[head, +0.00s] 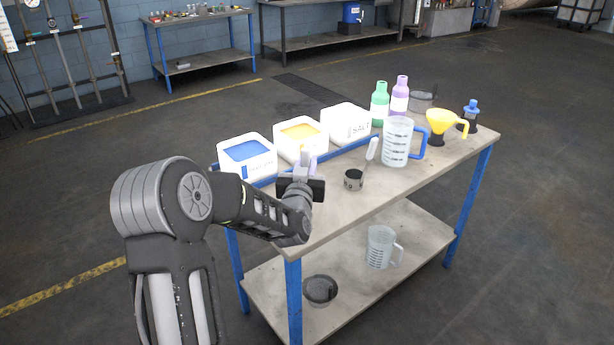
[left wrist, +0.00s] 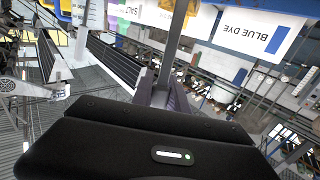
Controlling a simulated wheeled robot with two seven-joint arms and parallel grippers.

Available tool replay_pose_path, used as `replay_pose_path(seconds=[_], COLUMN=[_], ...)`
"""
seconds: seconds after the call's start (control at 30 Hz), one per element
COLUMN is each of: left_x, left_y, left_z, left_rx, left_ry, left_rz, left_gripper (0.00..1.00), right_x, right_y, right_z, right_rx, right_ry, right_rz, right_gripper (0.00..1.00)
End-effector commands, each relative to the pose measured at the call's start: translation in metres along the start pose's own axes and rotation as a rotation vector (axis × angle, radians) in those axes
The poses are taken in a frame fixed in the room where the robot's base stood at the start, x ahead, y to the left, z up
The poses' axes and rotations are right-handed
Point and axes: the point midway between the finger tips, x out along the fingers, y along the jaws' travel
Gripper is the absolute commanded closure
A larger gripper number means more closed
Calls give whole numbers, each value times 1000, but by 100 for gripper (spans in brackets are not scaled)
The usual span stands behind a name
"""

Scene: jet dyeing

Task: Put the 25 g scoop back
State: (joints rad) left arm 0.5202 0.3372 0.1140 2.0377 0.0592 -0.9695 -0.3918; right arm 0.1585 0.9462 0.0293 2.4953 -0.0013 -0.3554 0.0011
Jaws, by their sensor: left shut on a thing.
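My left gripper (head: 308,166) is over the front left part of the table, just in front of the blue and yellow tubs. In the left wrist view its purple fingers (left wrist: 164,95) are shut on a thin grey handle (left wrist: 175,45), which looks like a scoop's. The far end of that scoop is not clear. A dark cup-shaped scoop or holder (head: 353,180) with a light handle (head: 372,149) leaning up stands on the table to the right of the gripper. I cannot read a size on either. My right gripper is not in view.
The blue dye tub (head: 232,169), yellow tub (head: 290,153) and salt tub (head: 336,133) line the back edge. A measuring jug (head: 396,150), yellow funnel (head: 440,121), green bottle (head: 379,106) and purple bottle (head: 401,88) stand right. The lower shelf holds another jug (head: 379,250) and a dark bowl (head: 320,291).

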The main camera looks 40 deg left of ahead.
Motion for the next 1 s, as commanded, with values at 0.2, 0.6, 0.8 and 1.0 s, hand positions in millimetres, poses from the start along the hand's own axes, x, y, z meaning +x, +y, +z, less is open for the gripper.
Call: replay_pose_path(seconds=[0.2, 0.6, 0.8, 1.0], left_x=[0, 0, 0, 0], left_y=[0, 0, 0, 0], left_z=[6, 37, 39, 40], left_rx=[0, -1, -1, -1], left_ry=[-2, 2, 1, -1], left_rz=[0, 1, 0, 0], left_gripper=[100, 100, 100, 70], right_x=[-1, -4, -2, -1], right_y=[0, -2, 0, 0], right_z=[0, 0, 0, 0], right_rx=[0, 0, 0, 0], right_ry=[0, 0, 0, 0], right_rz=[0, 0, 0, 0], right_gripper=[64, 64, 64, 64])
